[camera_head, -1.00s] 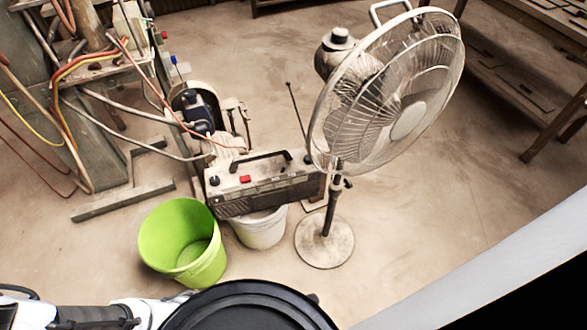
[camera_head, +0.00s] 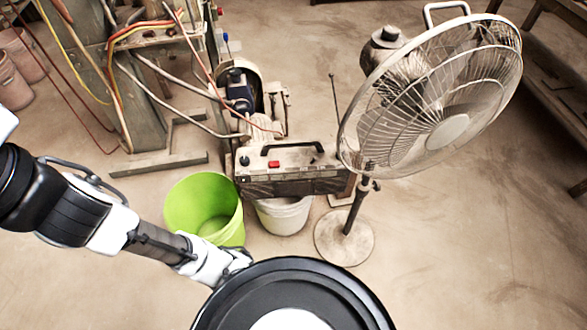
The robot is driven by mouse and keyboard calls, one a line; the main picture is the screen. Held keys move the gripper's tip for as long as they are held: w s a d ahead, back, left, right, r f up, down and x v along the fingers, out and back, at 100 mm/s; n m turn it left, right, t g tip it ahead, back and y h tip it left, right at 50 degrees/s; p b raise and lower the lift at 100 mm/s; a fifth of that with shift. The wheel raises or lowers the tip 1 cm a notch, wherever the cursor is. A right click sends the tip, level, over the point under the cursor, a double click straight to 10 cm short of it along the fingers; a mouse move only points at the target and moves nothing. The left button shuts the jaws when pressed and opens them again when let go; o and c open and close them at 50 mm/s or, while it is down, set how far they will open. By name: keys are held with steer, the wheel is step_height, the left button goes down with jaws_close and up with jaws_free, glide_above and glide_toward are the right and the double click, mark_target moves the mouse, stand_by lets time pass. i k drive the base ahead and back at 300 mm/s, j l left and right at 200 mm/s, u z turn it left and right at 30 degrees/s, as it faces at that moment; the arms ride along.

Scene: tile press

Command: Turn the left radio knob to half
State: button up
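The radio (camera_head: 268,187) is a worn, boxy set with a black handle and a dark front, lying across a white bucket. Its left knob (camera_head: 244,161) is a small dark knob on the top, left of a red button (camera_head: 274,164). The knob's marking is too small to read. My arm reaches in from the left, and its visible part ends below the green bucket, apart from the radio. The fingers of my gripper do not show; the arm's far end passes behind my round black body part.
A green bucket (camera_head: 183,204) stands at the radio's front left, and the white bucket (camera_head: 283,217) is under it. A standing fan (camera_head: 440,95) is close on the right, its base (camera_head: 345,240) on the floor. Machinery with hoses stands behind left. Floor at front right is clear.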

mark_target(245, 160)
steer(key=i+z, duration=0.15)
steer(key=z, duration=0.2)
steer(key=i+j+z, duration=0.15)
steer(key=z, duration=0.15)
